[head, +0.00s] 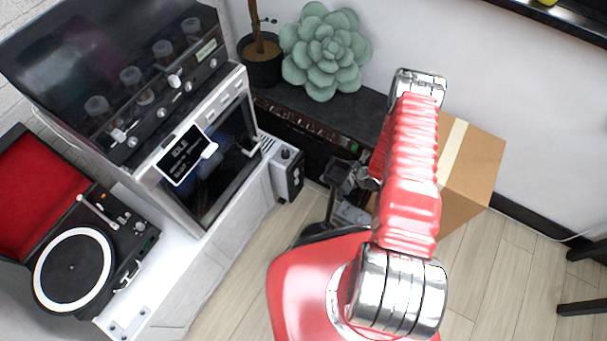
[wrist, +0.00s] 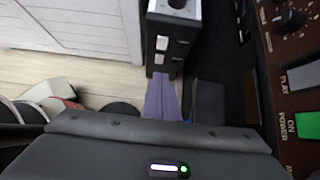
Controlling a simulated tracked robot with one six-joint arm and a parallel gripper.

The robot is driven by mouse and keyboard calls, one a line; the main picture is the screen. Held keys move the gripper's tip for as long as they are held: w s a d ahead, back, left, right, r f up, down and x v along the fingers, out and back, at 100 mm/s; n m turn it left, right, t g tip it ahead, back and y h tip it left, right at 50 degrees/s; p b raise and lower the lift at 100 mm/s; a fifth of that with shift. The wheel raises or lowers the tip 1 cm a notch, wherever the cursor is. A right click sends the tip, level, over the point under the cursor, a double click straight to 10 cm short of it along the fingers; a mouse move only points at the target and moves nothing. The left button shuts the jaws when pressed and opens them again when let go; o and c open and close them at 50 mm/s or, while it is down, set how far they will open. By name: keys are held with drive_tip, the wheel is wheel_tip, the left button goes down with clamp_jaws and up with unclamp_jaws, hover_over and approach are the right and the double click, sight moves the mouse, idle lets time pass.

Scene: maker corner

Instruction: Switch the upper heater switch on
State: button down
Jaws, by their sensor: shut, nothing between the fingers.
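The heater (head: 287,174) is a small pale-and-black box with a dark knob on top, on the floor beside the white cabinet in the head view. In the wrist view the heater (wrist: 153,64) stands at top centre, with small pale switches on its dark face. The upper switch (wrist: 162,42) sits above the lower one (wrist: 159,58). I cannot tell their on or off positions. My gripper (wrist: 161,80) is shut and empty; its purple fingers point toward the heater's lower end. Whether they touch it is unclear.
A dark rack unit (wrist: 292,75) with a knob and a green power button is close on the right in the wrist view. The white cabinet (wrist: 75,25) is at left. A cardboard box (head: 472,165) stands behind my arm. Wood floor (head: 225,280) is open in front of the cabinet.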

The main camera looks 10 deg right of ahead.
sight(296, 173)
drive_tip(key=shift+f, duration=0.1)
idle(0.3)
drive_tip(key=w+a+r+x, duration=0.1)
drive_tip(key=r+x, duration=0.1)
drive_tip(key=x, duration=1.1)
drive_tip(key=shift+w+a, duration=0.25)
drive_tip(key=shift+w+a+f, duration=0.2)
drive_tip(key=shift+a+f, duration=0.05)
drive_tip(key=shift+f, duration=0.2)
